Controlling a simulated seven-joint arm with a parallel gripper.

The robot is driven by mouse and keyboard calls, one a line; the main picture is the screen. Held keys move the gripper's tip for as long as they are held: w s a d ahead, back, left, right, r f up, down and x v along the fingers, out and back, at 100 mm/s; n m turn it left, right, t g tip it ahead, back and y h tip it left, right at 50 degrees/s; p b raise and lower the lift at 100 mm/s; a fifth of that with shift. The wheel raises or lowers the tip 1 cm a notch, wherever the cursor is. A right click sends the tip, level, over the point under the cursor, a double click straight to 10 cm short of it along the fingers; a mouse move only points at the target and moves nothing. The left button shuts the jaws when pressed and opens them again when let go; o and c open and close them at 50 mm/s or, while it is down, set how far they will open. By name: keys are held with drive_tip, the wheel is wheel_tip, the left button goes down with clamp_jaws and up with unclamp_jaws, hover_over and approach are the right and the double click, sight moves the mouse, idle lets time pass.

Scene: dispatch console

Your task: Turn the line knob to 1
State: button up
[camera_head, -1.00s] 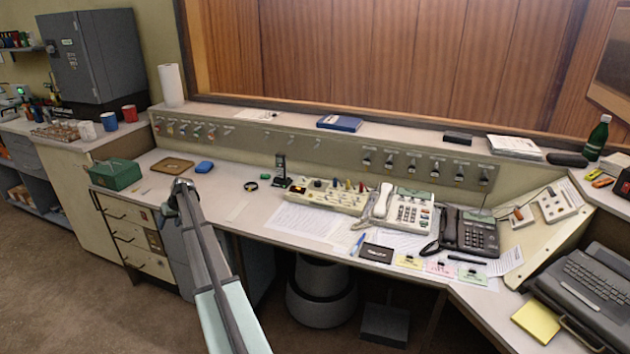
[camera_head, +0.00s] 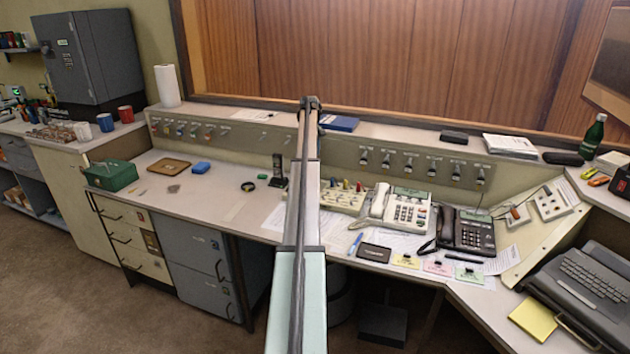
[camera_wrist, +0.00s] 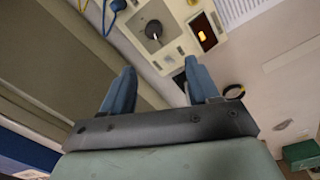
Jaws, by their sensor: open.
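The cream control box (camera_head: 345,199) stands on the desk, partly hidden behind my arm in the head view. In the wrist view, the box (camera_wrist: 176,45) shows at the top with a round dark knob (camera_wrist: 153,30) bearing a pale pointer mark. I cannot read a label or numbers there. A lit orange switch (camera_wrist: 203,38) is next to the knob. My gripper (camera_wrist: 160,70) is open and empty, with two blue fingers apart, near the box edge and not touching the knob. In the head view, my gripper (camera_head: 309,104) is near the back ledge.
A black handset stand (camera_head: 278,172) is left of my arm. A white phone (camera_head: 408,210) and a dark phone (camera_head: 466,232) stand right of the box. A black ring (camera_wrist: 233,92) and a green box (camera_wrist: 302,153) show in the wrist view.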

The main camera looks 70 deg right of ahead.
drive_tip(key=f, duration=0.4)
drive_tip(key=s+f, duration=0.1)
drive_tip(key=f, duration=0.4)
drive_tip(key=d+f, duration=0.1)
drive_tip(key=f, duration=0.3)
drive_tip(key=shift+s+f, duration=0.3)
drive_tip(key=shift+f, duration=0.05)
drive_tip(key=c, duration=1)
drive_tip(key=shift+c, duration=0.2)
